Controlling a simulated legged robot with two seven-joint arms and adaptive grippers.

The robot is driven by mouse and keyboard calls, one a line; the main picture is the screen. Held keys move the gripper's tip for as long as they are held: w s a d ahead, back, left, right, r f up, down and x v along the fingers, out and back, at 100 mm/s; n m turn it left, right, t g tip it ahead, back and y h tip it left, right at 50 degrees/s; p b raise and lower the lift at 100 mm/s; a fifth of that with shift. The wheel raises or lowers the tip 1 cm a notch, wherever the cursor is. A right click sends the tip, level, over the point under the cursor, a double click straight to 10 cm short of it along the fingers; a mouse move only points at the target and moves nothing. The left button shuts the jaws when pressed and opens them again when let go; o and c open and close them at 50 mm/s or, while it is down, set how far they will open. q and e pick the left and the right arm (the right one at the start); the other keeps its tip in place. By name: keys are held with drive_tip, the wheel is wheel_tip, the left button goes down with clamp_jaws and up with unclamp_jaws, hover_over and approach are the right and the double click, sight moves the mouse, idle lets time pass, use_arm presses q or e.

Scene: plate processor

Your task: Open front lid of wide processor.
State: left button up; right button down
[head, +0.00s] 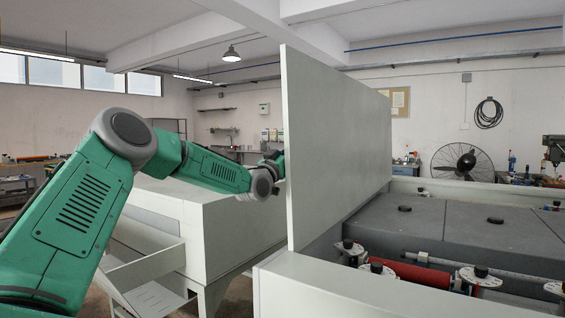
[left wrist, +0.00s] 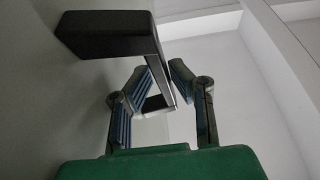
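The wide processor's front lid (head: 338,150) is a large pale panel standing steeply upright at the middle of the head view. Grey inner covers (head: 480,222) show to its right. My left arm reaches from the left to the panel's far left side, and my left gripper (head: 277,165) is partly hidden there. In the left wrist view a black handle (left wrist: 110,35) sticks out from a pale surface. The bent fingers of my left gripper (left wrist: 162,75) are on either side of its bar; firm contact is unclear. My right gripper is not in view.
A pale machine housing (head: 215,225) with an open side tray (head: 140,270) stands behind my left arm. Several black knobs and a red roller (head: 418,274) lie along the processor's near edge. A fan (head: 461,161) stands at the back right.

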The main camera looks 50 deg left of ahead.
use_arm(q)
drive_tip(key=p+v, duration=0.2)
drive_tip(key=v, duration=1.8)
drive_tip(key=shift+d+r, duration=0.25)
drive_tip(key=shift+d, duration=0.1)
idle(0.3)
drive_tip(key=shift+s+a+f, duration=0.1)
drive_tip(key=shift+s+a, duration=0.15)
drive_tip(key=shift+a, duration=0.65)
drive_tip(key=shift+s+a+f, duration=0.1)
drive_tip(key=shift+s+a, duration=0.1)
drive_tip(key=shift+a, duration=0.75)
drive_tip(key=shift+s+a+f, duration=0.1)
drive_tip(key=shift+s+a, duration=0.15)
drive_tip(key=shift+a, duration=0.65)
